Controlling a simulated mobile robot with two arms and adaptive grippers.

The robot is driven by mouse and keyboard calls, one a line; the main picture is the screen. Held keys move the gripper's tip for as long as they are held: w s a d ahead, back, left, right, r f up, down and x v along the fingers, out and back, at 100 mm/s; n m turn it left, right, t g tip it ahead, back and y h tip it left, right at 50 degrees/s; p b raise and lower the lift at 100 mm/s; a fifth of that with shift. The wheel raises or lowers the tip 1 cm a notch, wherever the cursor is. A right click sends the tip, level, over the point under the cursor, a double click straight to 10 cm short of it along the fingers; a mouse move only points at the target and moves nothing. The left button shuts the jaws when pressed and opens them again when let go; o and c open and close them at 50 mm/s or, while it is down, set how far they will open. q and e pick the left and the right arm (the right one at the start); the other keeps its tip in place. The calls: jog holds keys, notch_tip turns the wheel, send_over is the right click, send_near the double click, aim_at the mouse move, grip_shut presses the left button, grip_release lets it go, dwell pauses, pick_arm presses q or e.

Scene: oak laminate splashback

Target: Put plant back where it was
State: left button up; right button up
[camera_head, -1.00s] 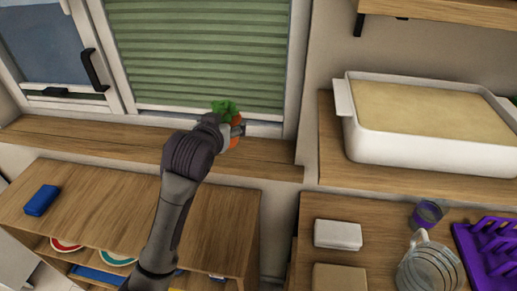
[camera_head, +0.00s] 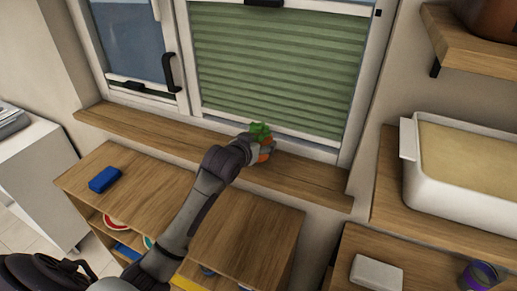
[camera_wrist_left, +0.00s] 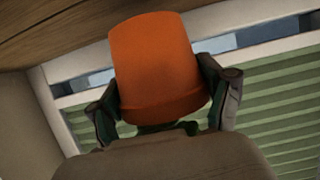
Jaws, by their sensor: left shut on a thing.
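The plant is a small orange pot with green leaves (camera_head: 260,131), held upright over the wooden window sill (camera_head: 165,135), near its right part and in front of the green blind. My left gripper (camera_head: 256,147) is shut on the pot, which shows large between its two fingers in the left wrist view (camera_wrist_left: 155,70). That view is upside down, with wood at the top. I cannot tell whether the pot's base touches the sill. The leaves are mostly hidden in the wrist view. My right gripper is not in view.
The window frame and green blind (camera_head: 270,65) stand close behind the plant. The sill is clear on both sides. Below it are wooden cabinets with a blue block (camera_head: 104,179) on top. A large white basin (camera_head: 465,200) stands at the right.

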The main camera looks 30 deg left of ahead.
pick_arm(q)
jog(key=shift+f, duration=1.35)
jog(key=shift+f, duration=0.2)
jog(key=o, duration=1.3)
jog(key=shift+o, duration=0.2)
jog(key=shift+r, duration=0.15)
jog(key=v, duration=1.2)
jog(key=shift+b, duration=0.45)
